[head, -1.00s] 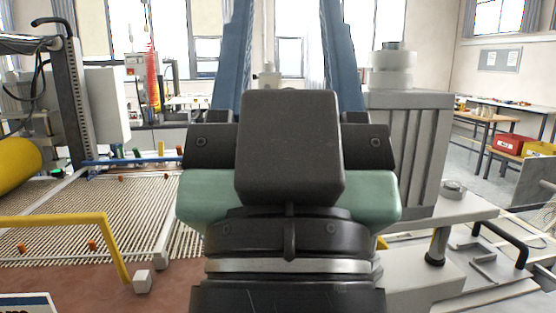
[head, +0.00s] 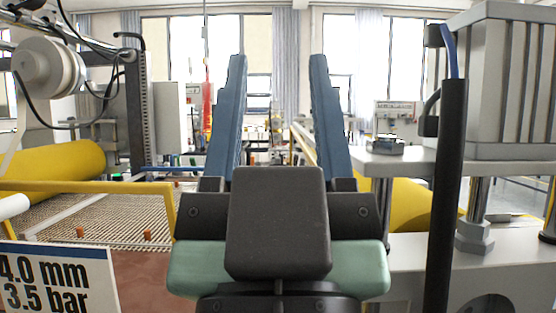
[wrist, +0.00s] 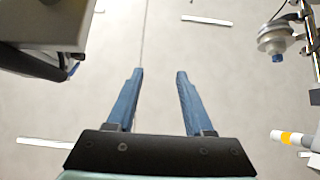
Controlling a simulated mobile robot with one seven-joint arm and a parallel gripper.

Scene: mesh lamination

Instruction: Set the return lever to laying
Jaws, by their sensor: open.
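My gripper (head: 278,58) stands in the middle of the head view, its two long blue fingers pointing up, apart, with nothing between them. In the wrist view my gripper (wrist: 160,73) is also open and empty against a pale surface that looks like the ceiling. I cannot make out a return lever or its markings with certainty in either view. My gripper and its dark housing hide part of the middle of the head view.
A grey press-like machine (head: 500,80) stands close at right, with a black upright post (head: 450,190) before it. At left are a yellow roll (head: 60,165), a yellow rail (head: 90,187), a ribbed mesh bed (head: 60,213) and a sign (head: 60,280) reading 4.0 mm, 3.5 bar.

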